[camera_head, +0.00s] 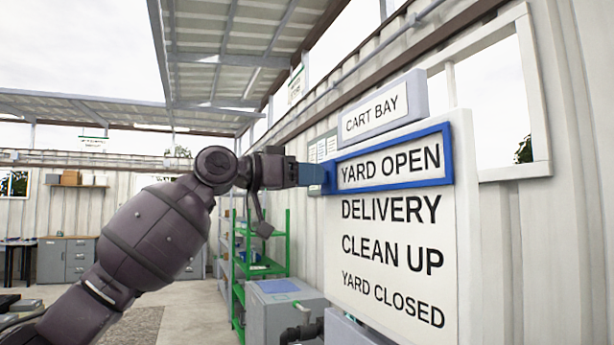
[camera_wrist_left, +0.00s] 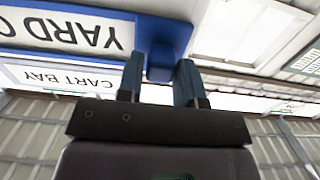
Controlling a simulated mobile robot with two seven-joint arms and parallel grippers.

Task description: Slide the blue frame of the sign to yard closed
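The white sign (camera_head: 388,222) on the right in the head view lists YARD OPEN, DELIVERY, CLEAN UP and YARD CLOSED from top to bottom. The blue frame (camera_head: 449,156) surrounds YARD OPEN, the top line. My left gripper (camera_head: 318,175) is at the frame's left end. In the left wrist view, upside down, the two fingers (camera_wrist_left: 160,82) stand on either side of a blue tab of the frame (camera_wrist_left: 160,38). They look close to or touching the tab; a firm grip is not clear. My right gripper is not in view.
A CART BAY plate (camera_head: 384,112) sits above the sign. A green shelf rack (camera_head: 238,265) and a grey box with pipes (camera_head: 283,302) stand behind and below my left arm. Grey cabinets (camera_head: 66,260) are far left. Open floor lies between.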

